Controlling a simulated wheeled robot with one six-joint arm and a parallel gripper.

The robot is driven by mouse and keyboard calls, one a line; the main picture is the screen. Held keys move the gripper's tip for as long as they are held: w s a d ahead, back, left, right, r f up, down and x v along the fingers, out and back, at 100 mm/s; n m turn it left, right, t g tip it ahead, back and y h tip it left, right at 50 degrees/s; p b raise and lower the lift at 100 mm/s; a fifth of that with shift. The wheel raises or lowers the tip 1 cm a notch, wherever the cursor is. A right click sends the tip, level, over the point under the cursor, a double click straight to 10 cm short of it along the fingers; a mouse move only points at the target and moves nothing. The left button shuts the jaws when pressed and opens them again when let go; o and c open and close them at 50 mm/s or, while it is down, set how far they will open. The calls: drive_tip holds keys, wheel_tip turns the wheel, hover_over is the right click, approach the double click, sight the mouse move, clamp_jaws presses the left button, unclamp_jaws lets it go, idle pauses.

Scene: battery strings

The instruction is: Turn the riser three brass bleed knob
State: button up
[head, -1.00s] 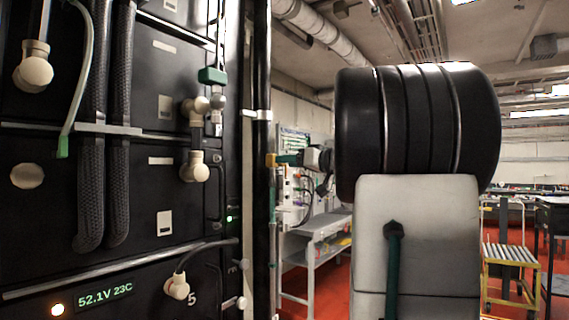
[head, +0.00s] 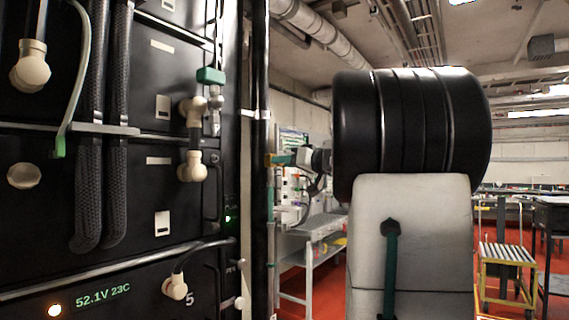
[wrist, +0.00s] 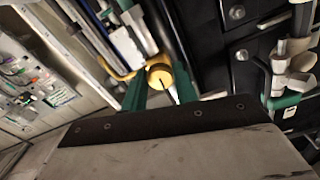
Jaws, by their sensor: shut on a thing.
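The round brass bleed knob (wrist: 160,74) shows between the two green fingers of my gripper (wrist: 161,88) in the wrist view. A dark slot or mark crosses its face. The fingers are shut on the knob, one on each side. The knob is small there and partly covered by the fingers. I cannot read any riser number.
The black battery rack (head: 130,190) fills the left of the head view, with cream elbow connectors, braided cables and a green-handled valve (head: 211,75). A grey workbench (head: 312,236) stands behind my arm. A yellow-framed cart (head: 507,262) stands at the right on red floor.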

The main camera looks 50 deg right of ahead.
drive_tip(key=shift+m, duration=17.7)
drive_tip(key=o, duration=1)
drive_tip(key=shift+r, duration=0.1)
drive_tip(key=shift+c, duration=0.2)
